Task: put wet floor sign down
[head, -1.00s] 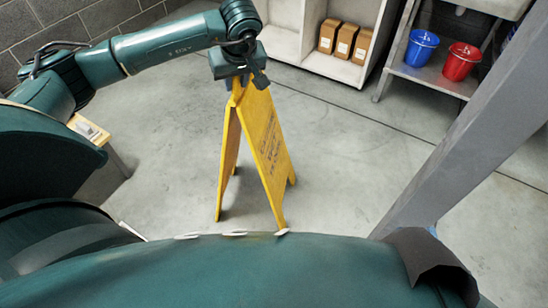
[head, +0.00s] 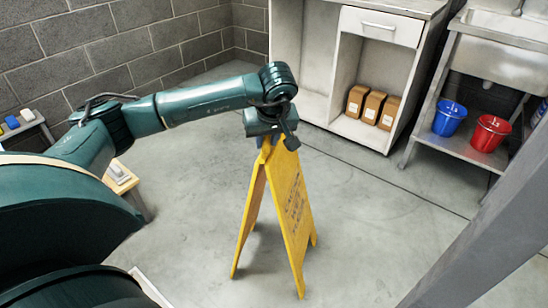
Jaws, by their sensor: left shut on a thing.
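The yellow wet floor sign (head: 292,215) stands upright as an open A-frame on the grey concrete floor, near the middle of the head view. Its legs appear to touch the floor. My left gripper (head: 266,138) is shut on the top of the sign, and its fingers are mostly hidden by the gripper body. The left arm reaches in from the left above the floor. My right gripper is not in view.
A white cabinet (head: 378,27) with several brown boxes stands behind. A metal sink stand at the right holds a blue bucket (head: 449,118) and a red bucket (head: 489,133). A grey post (head: 490,240) rises at the lower right. Floor around the sign is clear.

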